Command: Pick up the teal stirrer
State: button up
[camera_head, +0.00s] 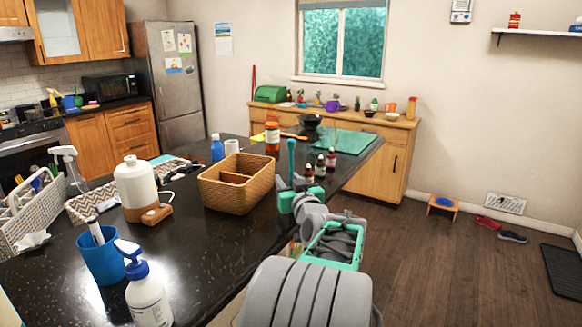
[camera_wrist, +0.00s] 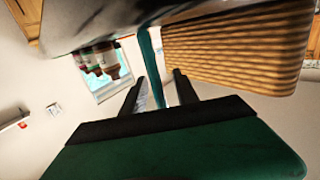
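The teal stirrer (camera_head: 291,158) is a slim upright stick in the head view, rising just behind my gripper (camera_head: 289,200) near the counter's right edge. My gripper hides its lower end. In the wrist view the stirrer (camera_wrist: 149,62) runs down the picture between the two dark fingers of my gripper (camera_wrist: 160,75). The fingers are apart, with a gap visible on the right of the stirrer. I see no clear grip on it. Whether the left finger touches it I cannot tell.
A wicker basket (camera_head: 225,194) stands close left of the stirrer; it also fills the wrist view's upper right (camera_wrist: 235,50). Small brown bottles (camera_head: 320,166) stand close right. A white-and-tan bottle (camera_head: 135,185) and blue cup (camera_head: 101,260) are further left on the dark counter (camera_head: 215,245).

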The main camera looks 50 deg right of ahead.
jog(key=shift+c, duration=0.4)
grip_shut()
